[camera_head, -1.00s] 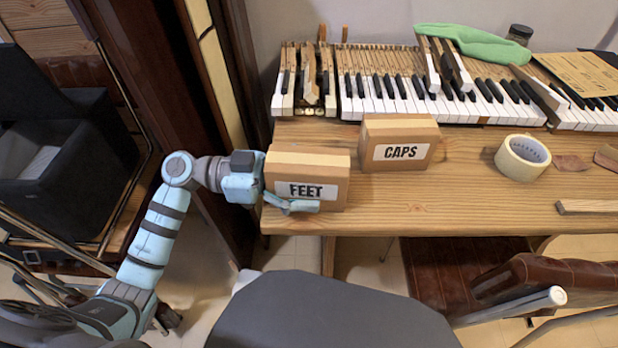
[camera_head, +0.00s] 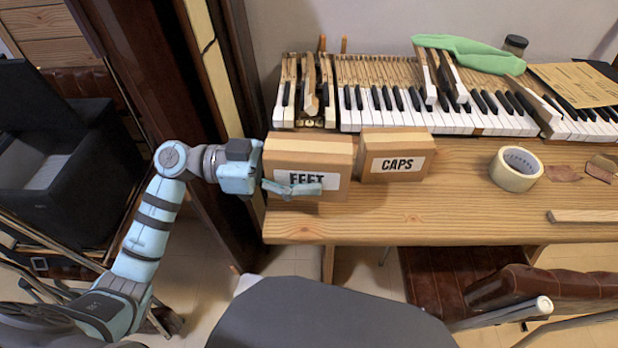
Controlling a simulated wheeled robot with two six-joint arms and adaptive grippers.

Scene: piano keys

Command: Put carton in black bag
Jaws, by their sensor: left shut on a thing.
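A cardboard carton labelled FEET (camera_head: 306,152) is at the left end of the wooden table. My left gripper (camera_head: 292,187) is shut on it, with a finger across the front over the lower part of the label. I cannot tell if its base touches the table. A second carton labelled CAPS (camera_head: 395,155) stands upright close to its right. The black bag (camera_head: 88,178) is at the far left, open at the top, with a pale patch inside. My right gripper is not in view.
Piano keys (camera_head: 440,121) run along the back of the table (camera_head: 420,212). A tape roll (camera_head: 516,169), a green cloth (camera_head: 470,53) and a wooden strip (camera_head: 583,216) lie to the right. A dark upright post (camera_head: 165,90) stands between table and bag.

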